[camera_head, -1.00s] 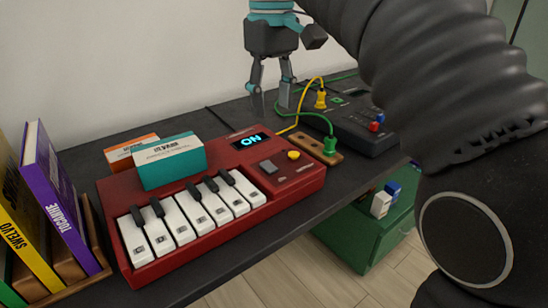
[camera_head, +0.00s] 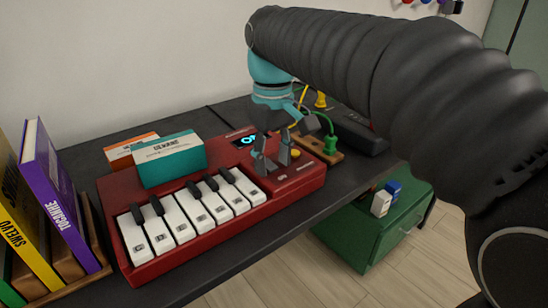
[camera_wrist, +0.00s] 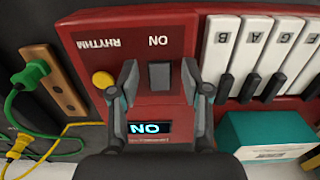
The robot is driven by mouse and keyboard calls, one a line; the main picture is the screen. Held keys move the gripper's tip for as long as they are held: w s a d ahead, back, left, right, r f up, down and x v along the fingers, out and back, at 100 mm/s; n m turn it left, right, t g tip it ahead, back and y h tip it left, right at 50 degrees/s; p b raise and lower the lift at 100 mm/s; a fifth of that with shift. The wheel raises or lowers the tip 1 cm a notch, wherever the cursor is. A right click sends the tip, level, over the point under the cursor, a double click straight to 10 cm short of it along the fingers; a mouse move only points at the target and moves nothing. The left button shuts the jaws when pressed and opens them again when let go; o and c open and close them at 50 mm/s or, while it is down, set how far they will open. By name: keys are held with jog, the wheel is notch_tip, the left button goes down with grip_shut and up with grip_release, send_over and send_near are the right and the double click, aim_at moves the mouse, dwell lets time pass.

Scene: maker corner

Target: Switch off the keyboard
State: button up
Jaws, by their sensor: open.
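The red keyboard (camera_head: 190,228) lies on the dark desk, its white and black keys facing the front. Its small display (camera_wrist: 150,128) reads ON in blue letters. The grey rocker switch (camera_wrist: 160,76), with ON printed beside it, shows in the wrist view. My gripper (camera_head: 272,162) is open over the right part of the keyboard. In the wrist view its fingers (camera_wrist: 159,84) stand on either side of the switch. I cannot tell whether they touch the panel. In the head view the fingers hide most of the switch. A yellow knob (camera_wrist: 103,80) sits beside one finger.
A teal box (camera_head: 170,160) and an orange box (camera_head: 128,150) stand at the keyboard's back left. Books (camera_head: 62,205) stand at the left. A wooden strip with green and yellow plugs (camera_wrist: 62,85) lies beside the keyboard. A green drawer cabinet (camera_head: 350,235) is below the desk.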

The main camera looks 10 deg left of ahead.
grip_shut()
jog(key=shift+w+a+g+h, duration=0.1)
jog(key=shift+a+g+h, duration=0.05)
jog(key=shift+g+h, duration=0.4)
jog(key=shift+w+a+g+h, duration=0.1)
jog(key=shift+a+g+h, duration=0.05)
jog(key=shift+g+h, duration=0.35)
grip_release()
jog(key=shift+r, duration=0.1)
